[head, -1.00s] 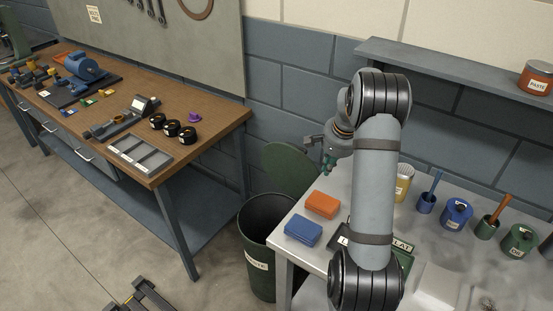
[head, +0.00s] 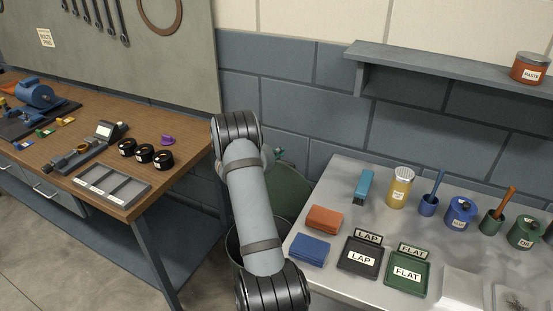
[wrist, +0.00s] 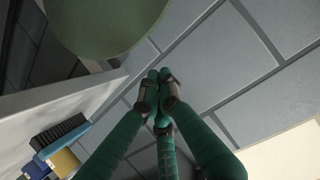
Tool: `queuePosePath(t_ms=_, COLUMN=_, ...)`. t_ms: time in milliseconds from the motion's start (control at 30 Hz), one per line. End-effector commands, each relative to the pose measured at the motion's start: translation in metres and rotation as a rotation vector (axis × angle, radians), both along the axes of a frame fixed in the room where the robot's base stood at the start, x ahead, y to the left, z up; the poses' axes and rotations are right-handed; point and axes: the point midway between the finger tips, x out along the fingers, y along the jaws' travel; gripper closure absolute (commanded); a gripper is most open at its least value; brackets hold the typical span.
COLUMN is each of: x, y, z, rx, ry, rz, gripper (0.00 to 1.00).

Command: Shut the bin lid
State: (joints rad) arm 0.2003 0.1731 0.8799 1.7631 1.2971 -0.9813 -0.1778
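The lid also shows as a green disc at the top of the wrist view (wrist: 108,22). My gripper (wrist: 158,82) has green fingers with their tips together and nothing visible between them. It is close to the lid, apart from it in the wrist view. In the head view my arm mostly hides the gripper.
A wooden bench (head: 95,165) stands left. A shelf (head: 450,62) juts from the wall.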

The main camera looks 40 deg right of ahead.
Motion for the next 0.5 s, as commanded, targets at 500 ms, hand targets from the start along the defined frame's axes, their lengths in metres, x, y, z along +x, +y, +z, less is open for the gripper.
queuePosePath(t_ms=500, x=0.025, y=-0.049, z=-0.037, rx=0.003, ry=0.005, rz=0.006, gripper=1.0)
